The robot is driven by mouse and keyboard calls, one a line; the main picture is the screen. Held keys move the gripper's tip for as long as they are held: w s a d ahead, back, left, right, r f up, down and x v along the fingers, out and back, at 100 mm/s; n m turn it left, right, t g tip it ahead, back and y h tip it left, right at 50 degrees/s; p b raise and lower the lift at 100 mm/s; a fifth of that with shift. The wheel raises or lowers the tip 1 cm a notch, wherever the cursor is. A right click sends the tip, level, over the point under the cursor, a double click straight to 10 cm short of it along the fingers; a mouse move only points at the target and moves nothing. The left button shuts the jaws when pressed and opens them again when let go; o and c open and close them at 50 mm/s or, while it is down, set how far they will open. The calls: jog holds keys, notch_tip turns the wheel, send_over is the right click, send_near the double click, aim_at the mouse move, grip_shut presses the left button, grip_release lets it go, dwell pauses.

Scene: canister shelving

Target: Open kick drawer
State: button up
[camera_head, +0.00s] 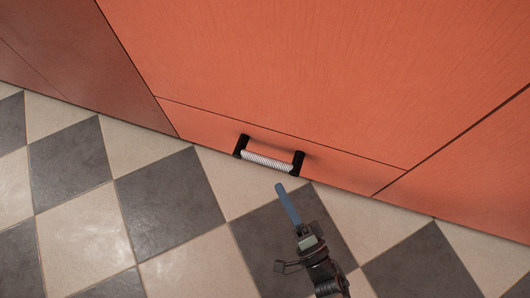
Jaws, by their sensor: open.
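The kick drawer (215,132) is a low orange panel at the foot of the cabinet, just above the floor. Its front looks flush with the panels beside it. Its handle (267,160) has a white ribbed bar between two black mounts. My gripper (281,187) is below and slightly right of the handle in the picture, pointing towards it. A blue finger shows, apart from the handle, with nothing seen in its grasp. The second finger cannot be made out from this angle.
A large orange cabinet panel (320,70) rises above the drawer. A darker reddish cabinet side (70,60) stands at the left, and another orange panel (480,180) at the right. The checkered tile floor (100,220) in front is clear.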

aim_at(264, 160)
jog(key=b+x, duration=0.3)
jog(key=x, duration=0.6)
jog(key=shift+w+a, duration=0.1)
jog(key=shift+w, duration=0.2)
jog(key=shift+c, duration=0.4)
grip_shut()
dwell(0.5)
